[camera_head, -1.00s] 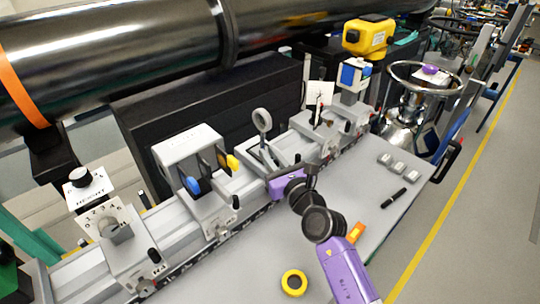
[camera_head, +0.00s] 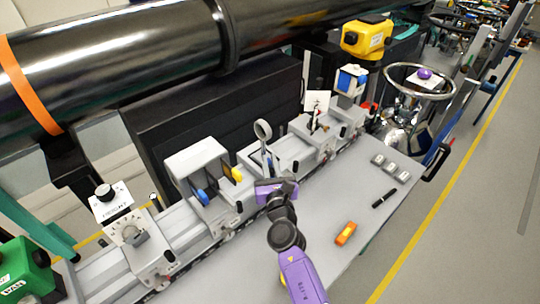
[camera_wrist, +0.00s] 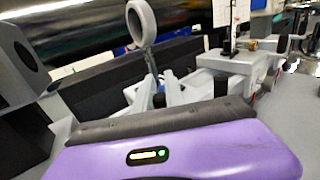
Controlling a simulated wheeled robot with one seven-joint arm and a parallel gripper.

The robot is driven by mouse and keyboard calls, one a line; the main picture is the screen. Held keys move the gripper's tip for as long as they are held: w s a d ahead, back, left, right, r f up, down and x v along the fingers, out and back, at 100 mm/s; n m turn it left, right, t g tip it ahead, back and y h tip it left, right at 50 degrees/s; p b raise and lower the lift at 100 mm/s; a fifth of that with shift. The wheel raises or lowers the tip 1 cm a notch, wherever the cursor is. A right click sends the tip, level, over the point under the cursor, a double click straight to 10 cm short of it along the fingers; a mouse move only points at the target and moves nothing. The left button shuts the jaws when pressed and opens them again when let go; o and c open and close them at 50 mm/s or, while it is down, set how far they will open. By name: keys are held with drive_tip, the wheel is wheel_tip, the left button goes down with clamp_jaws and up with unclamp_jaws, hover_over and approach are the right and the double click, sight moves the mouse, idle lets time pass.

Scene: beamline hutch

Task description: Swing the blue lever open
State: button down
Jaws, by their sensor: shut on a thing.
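My purple gripper (camera_head: 272,188) is to the right of these parts, at the front of the carriage with the upright ring (camera_head: 263,130). A gap shows between my gripper and the blue part.
A long black pipe (camera_head: 130,60) runs above and behind the rail. The grey bench top (camera_head: 330,200) holds an orange tool (camera_head: 346,233), a black pen (camera_head: 385,197) and several small grey blocks. A dial carriage (camera_head: 135,235) stands at the left.

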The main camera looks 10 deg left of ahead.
drive_tip(key=shift+m+t+h, duration=0.5)
drive_tip(key=shift+m+h, duration=1.3)
drive_tip(key=shift+h, duration=1.3)
drive_tip(key=c, duration=1.4)
unclamp_jaws()
drive_tip(key=shift+y, duration=0.5)
